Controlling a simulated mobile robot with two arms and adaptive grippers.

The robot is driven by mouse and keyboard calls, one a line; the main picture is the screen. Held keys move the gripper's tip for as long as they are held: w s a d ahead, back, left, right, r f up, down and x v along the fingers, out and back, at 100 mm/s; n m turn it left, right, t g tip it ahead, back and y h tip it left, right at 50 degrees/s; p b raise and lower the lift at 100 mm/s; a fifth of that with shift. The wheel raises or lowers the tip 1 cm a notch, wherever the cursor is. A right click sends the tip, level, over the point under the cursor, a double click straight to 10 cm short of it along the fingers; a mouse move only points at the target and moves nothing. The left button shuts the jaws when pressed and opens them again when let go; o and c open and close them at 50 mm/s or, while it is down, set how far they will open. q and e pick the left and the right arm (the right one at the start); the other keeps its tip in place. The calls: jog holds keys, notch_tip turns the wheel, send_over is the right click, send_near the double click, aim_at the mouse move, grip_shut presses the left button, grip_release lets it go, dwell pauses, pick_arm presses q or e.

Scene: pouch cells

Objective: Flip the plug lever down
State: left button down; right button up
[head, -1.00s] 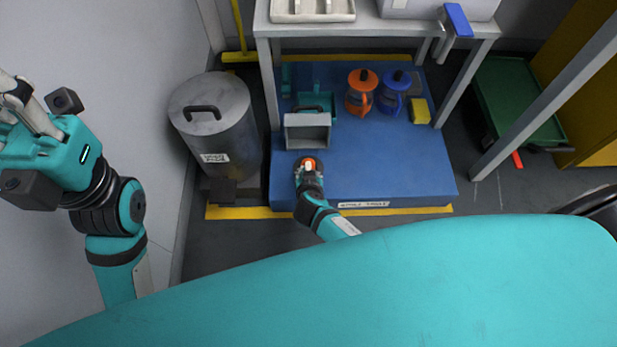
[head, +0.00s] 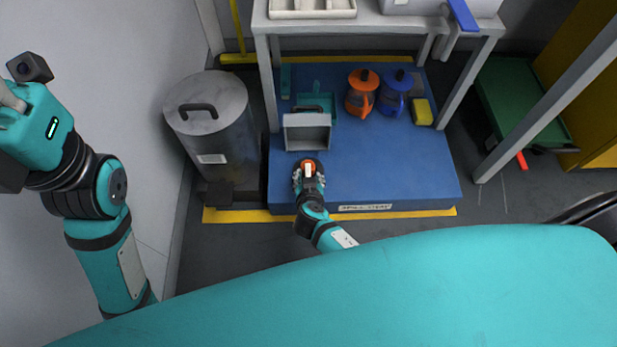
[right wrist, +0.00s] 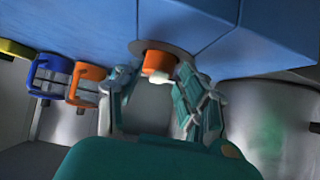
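The plug is a small orange cylinder (right wrist: 158,62) on the blue tray (right wrist: 190,35), seated in a grey round patch. Its short white lever (right wrist: 161,77) sticks out toward the right wrist camera. In the head view the plug shows as an orange spot (head: 314,162) with the white lever (head: 308,171) over it, near the tray's front left. My right gripper (right wrist: 160,95) is open, one finger on each side of the plug. I cannot tell whether the right finger touches the lever. My left gripper (head: 8,98) is mostly cut off at the left edge of the head view.
A grey open box (head: 307,119) stands just behind the plug. An orange jug (head: 360,92) and a blue jug (head: 394,92) stand farther back beside a yellow block (head: 422,112). A metal bin (head: 208,120) is left of the tray. Table legs (head: 468,85) rise around it.

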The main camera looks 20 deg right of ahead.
jog(key=shift+r, duration=0.1)
jog(key=v, duration=1.2)
dwell(0.4)
